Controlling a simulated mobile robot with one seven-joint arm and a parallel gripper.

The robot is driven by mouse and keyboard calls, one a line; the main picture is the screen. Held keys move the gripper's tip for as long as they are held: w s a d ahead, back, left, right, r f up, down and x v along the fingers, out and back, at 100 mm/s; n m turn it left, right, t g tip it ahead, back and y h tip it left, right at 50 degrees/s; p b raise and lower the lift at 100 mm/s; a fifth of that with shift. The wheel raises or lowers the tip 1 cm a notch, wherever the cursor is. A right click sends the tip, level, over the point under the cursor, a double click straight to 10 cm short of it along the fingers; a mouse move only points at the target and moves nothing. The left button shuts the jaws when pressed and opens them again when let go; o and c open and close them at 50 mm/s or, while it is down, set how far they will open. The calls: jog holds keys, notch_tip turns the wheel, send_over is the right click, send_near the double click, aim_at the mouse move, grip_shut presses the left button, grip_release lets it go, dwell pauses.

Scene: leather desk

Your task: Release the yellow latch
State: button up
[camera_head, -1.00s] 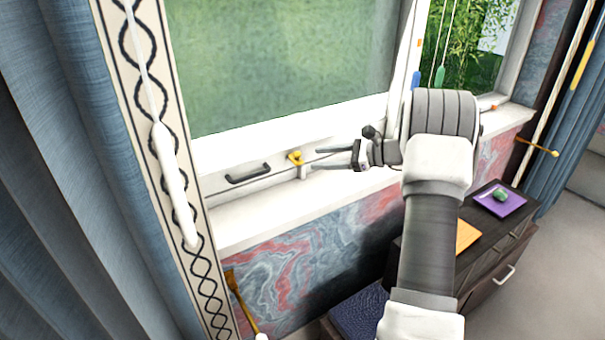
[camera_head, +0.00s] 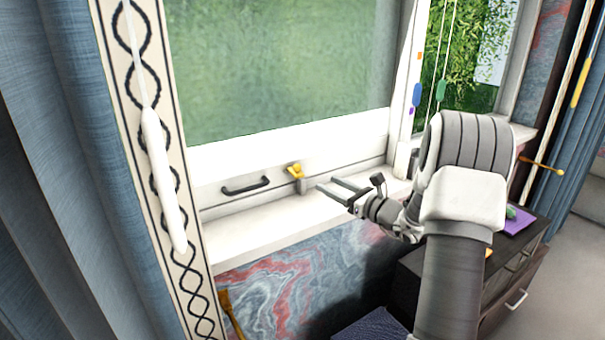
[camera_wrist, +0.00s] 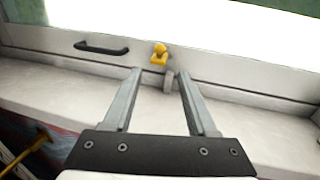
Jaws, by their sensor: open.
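The yellow latch (camera_head: 295,171) is a small yellow piece on the lower rail of the white window frame. It also shows in the wrist view (camera_wrist: 159,53), ahead of the fingers and between their lines. My gripper (camera_head: 327,188) is open and empty, to the right of and a little below the latch in the head view, over the white sill. In the wrist view its two grey fingers (camera_wrist: 160,82) are apart, with a gap between them and the latch. A small light post sits just below the latch.
A black handle (camera_head: 245,186) is on the window rail left of the latch. The white sill (camera_head: 260,232) runs below. A white cord weight (camera_head: 165,180) hangs at the left. A dark cabinet with a purple tray (camera_head: 517,222) stands at the right.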

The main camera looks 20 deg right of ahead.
aim_at(300, 170)
jog(key=x, duration=1.1)
jog(key=shift+w, duration=0.25)
grip_shut()
